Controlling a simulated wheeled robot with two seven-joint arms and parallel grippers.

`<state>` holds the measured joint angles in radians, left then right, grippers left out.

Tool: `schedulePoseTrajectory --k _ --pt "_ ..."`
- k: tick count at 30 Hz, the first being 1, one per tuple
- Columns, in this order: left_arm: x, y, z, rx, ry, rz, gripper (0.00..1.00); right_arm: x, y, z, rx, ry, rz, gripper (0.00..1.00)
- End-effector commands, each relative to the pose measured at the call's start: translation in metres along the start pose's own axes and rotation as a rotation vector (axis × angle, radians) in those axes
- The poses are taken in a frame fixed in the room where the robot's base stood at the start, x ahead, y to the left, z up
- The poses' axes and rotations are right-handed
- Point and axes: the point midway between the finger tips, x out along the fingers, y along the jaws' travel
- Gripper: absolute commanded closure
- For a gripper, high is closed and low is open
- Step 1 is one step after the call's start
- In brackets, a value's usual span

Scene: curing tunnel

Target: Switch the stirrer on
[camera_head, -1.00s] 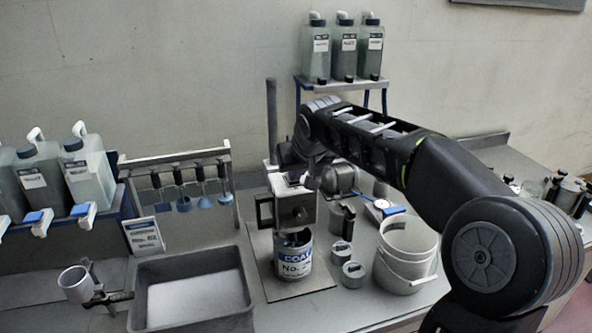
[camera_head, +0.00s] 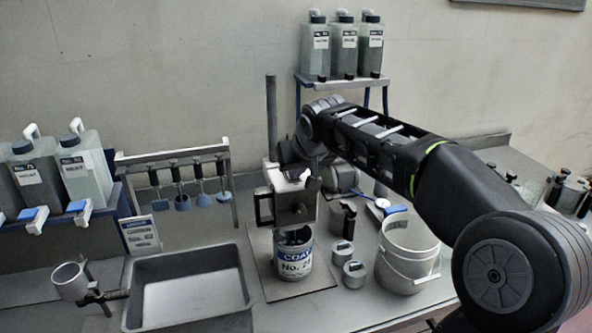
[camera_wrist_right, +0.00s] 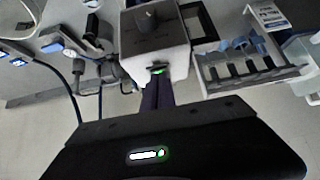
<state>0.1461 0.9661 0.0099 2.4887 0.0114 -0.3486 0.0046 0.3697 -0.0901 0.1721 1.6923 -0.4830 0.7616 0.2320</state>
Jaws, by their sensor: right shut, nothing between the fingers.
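The stirrer has a pale box-shaped head (camera_head: 290,207) on an upright post (camera_head: 271,120), above a labelled can (camera_head: 294,262). In the right wrist view the stirrer head (camera_wrist_right: 172,52) carries a dark knob (camera_wrist_right: 145,20) and a small switch glowing green (camera_wrist_right: 158,70) on its lower edge. My left gripper is not in view.
A white bucket (camera_head: 405,262) and small tins (camera_head: 355,274) stand right of the can. A grey tray (camera_head: 188,318) and a rack of hanging blue-tipped tools (camera_head: 178,164) are left. Bottles stand on the back shelf (camera_head: 343,82) and far left.

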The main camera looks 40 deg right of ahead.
Motion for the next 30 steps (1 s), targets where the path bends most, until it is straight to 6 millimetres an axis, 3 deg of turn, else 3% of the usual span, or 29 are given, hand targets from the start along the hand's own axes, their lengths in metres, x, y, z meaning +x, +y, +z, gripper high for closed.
schedulePoseTrajectory --k 23,30 --pt "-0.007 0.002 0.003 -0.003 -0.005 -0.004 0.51 -0.011 0.000 -0.010 0.000 0.001 0.000 1.00" --pt "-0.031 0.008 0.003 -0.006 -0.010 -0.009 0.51 -0.036 0.002 -0.032 -0.002 0.001 -0.001 1.00"
